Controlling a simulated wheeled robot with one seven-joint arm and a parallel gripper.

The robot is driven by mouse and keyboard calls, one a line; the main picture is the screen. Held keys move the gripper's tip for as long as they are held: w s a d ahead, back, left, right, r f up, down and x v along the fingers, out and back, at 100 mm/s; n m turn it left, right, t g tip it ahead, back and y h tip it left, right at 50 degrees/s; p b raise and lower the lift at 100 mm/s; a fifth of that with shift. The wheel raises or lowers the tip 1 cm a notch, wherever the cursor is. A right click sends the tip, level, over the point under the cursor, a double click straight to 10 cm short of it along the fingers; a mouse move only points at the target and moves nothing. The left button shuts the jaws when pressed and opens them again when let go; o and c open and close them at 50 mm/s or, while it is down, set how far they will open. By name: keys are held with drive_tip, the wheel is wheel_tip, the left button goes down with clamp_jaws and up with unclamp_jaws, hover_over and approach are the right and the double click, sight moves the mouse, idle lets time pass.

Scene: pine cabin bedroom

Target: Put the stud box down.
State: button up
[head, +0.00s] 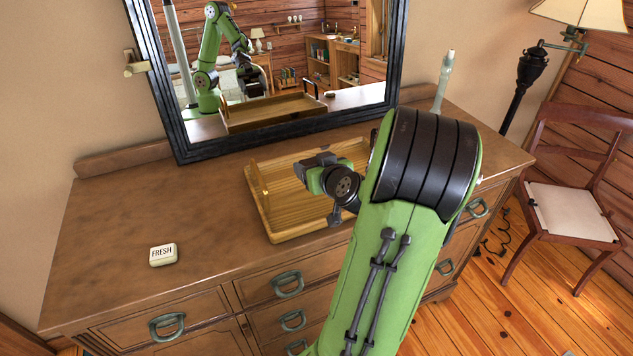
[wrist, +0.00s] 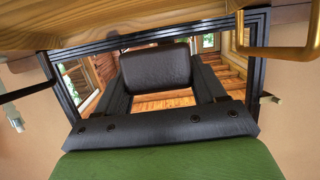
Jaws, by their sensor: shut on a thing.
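The stud box (wrist: 155,66) is a small dark, leather-like box with rounded corners. In the wrist view it sits between the two black fingers of my gripper (wrist: 152,54), which is shut on it. In the head view my gripper (head: 318,172) is over the wooden tray (head: 290,232) on the dresser, and I cannot clearly tell the box from the dark gripper parts there. The tray's edge also shows along the top of the wrist view (wrist: 120,22), apart from the box. My forearm hides the tray's right side.
The brown dresser top (head: 120,210) is mostly clear to the left, with a small white FRESH block (head: 163,254) at its front. A black-framed mirror (head: 176,125) stands behind the tray. A pale bottle-like object (head: 444,80) stands at the back right. A chair (head: 565,210) is right.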

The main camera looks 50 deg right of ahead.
sight(316, 198)
wheel_tip(316, 198, down, 7)
drive_tip(key=shift+f+b, duration=0.1)
drive_tip(key=shift+b, duration=0.85)
drive_tip(key=shift+r, duration=0.2)
drive_tip(key=shift+f, duration=0.1)
drive_tip(key=o, duration=1.1)
drive_tip(key=shift+c, duration=0.2)
